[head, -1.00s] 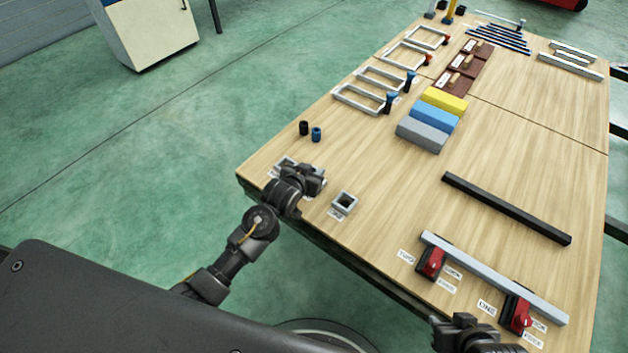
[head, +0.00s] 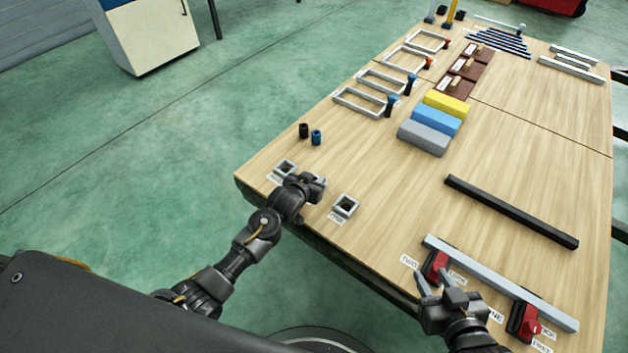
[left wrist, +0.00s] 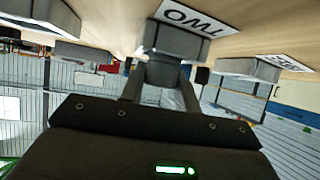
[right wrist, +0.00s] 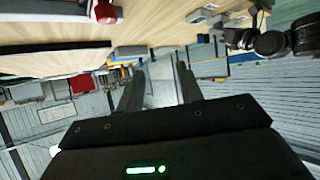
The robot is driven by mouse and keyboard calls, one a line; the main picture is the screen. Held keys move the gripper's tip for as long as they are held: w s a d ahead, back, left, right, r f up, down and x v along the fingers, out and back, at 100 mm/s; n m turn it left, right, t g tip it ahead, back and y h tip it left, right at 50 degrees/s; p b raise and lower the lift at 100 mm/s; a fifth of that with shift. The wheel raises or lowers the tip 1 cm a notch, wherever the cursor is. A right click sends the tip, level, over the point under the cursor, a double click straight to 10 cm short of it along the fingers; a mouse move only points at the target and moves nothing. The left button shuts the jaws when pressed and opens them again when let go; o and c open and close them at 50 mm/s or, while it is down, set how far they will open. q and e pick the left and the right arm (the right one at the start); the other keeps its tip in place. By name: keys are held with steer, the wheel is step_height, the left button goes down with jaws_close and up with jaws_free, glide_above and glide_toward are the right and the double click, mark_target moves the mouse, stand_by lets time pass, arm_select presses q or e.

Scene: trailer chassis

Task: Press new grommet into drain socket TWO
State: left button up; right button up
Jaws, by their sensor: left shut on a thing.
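My left gripper (head: 316,186) is over the table's near left edge, between two grey square sockets. In the left wrist view it (left wrist: 160,88) is shut on a dark grey piece (left wrist: 163,72), seemingly the grommet. That piece meets or overlaps a grey socket block (left wrist: 178,40) beside the label TWO (left wrist: 195,17). I cannot tell whether it is seated inside. In the head view the gripper hides this socket. The other sockets show at its left (head: 286,168) and right (head: 345,206). My right gripper (head: 434,280) is open and empty near a red knob (head: 437,263).
A black cylinder (head: 303,130) and a blue one (head: 316,137) stand behind the sockets. A grey bar (head: 490,278) lies by two red-knobbed fixtures at the front right. A black bar (head: 510,210) and coloured blocks (head: 435,120) lie farther back. The middle of the table is clear.

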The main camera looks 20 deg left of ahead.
arm_select(q)
steer(key=shift+f, duration=0.15)
steer(key=o, duration=1)
steer(key=shift+c, duration=0.2)
